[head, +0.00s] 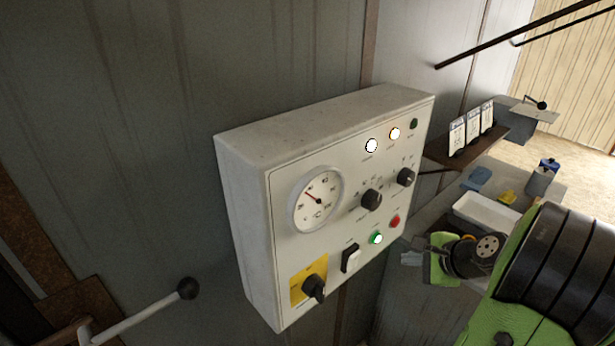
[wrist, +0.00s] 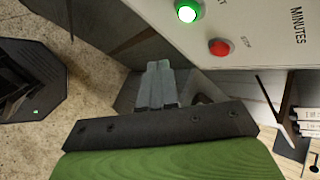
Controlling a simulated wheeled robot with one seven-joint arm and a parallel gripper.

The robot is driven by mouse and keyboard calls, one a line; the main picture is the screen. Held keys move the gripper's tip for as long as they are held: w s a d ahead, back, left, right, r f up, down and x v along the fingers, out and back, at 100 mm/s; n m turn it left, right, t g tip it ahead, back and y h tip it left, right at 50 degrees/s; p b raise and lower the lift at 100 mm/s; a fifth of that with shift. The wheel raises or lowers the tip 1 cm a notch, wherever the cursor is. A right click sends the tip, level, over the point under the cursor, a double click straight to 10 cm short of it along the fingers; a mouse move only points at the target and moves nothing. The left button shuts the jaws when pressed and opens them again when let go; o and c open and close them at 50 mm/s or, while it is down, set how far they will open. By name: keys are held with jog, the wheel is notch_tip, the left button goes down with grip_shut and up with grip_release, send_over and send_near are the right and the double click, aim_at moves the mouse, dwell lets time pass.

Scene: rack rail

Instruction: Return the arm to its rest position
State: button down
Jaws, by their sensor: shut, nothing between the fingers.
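My gripper (wrist: 159,68) is shut and empty, its grey fingers side by side in the wrist view. In the head view the green and black arm comes in at the lower right, and the gripper (head: 411,257) is small beside the panel's lower right edge. The white control panel (head: 250,190) hangs on the grey wall. In the wrist view the panel (wrist: 265,20) fills the top right, with a lit green button (wrist: 187,12) and a red button (wrist: 219,47). The fingers look apart from the panel, though the exact gap cannot be told.
The panel carries a gauge (head: 317,200), knobs and a yellow-backed switch (head: 311,282). A lever with a black ball (head: 187,288) juts out at lower left. A brown shelf with cards (head: 472,130) and a bench with a white tray (head: 487,213) stand at right.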

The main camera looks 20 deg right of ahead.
jog(key=shift+a, duration=0.15)
jog(key=s+a+r+n+g+b, duration=0.2)
jog(key=a+r+n+g, duration=0.1)
jog(key=a+n, duration=1.1)
jog(key=s+a+n+h+b, duration=0.1)
jog(key=s+a+n, duration=0.7)
jog(key=s, duration=0.3)
jog(key=shift+s+a+r, duration=0.35)
jog(key=shift+a+r, duration=0.05)
jog(key=shift+a, duration=0.4)
